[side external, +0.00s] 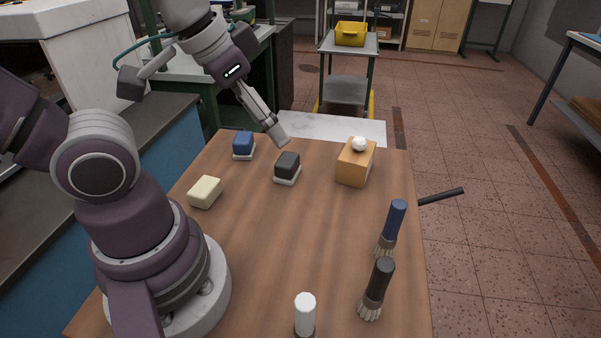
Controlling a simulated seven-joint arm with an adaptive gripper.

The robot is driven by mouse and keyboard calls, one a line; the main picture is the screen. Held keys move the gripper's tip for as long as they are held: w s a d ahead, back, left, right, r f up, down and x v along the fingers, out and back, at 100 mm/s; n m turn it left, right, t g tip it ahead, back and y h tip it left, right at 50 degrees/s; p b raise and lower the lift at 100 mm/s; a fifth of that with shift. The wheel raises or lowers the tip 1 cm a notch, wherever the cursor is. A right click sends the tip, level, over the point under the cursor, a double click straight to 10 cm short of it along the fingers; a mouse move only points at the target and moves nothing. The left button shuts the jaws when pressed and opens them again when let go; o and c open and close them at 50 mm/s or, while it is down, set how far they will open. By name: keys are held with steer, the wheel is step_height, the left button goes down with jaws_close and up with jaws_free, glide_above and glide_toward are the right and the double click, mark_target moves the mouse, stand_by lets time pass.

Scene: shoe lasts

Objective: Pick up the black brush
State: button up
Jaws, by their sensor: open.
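Two black brushes show. A small black block brush (287,165) with a pale base sits on the table's far half. A black-handled brush (378,282) stands tilted, bristles down, near the right front. My gripper (281,138) is open and empty, above and just behind the black block brush. Its fingers are seen nearly edge-on, and the gap between them is hard to make out. I cannot tell its exact height over the table.
A blue block brush (243,145), a cream block (205,192) and an orange box (356,163) with a white ball (360,143) stand nearby. A blue-handled brush (391,228), a black rod (441,196) past the right edge and a white cylinder (305,312) also show. The table's middle (290,240) is clear.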

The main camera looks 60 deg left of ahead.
steer(key=w+d+f+m+g, duration=0.1)
steer(key=w+d+m+g, duration=0.2)
steer(key=w+d+m, duration=0.35)
steer(key=m+g, duration=0.2)
steer(key=m, duration=0.5)
glide_above(378, 284)
steer(key=w+a, duration=0.2)
step_height(378, 284, down, 4)
steer(key=shift+m, duration=0.25)
steer(key=f, duration=0.3)
steer(key=d+f, duration=0.1)
steer(key=f, duration=0.3)
steer(key=s+f, duration=0.1)
steer(key=f, duration=0.3)
steer(key=shift+d+f, duration=0.2)
steer(key=shift+d, duration=0.05)
jaws_close()
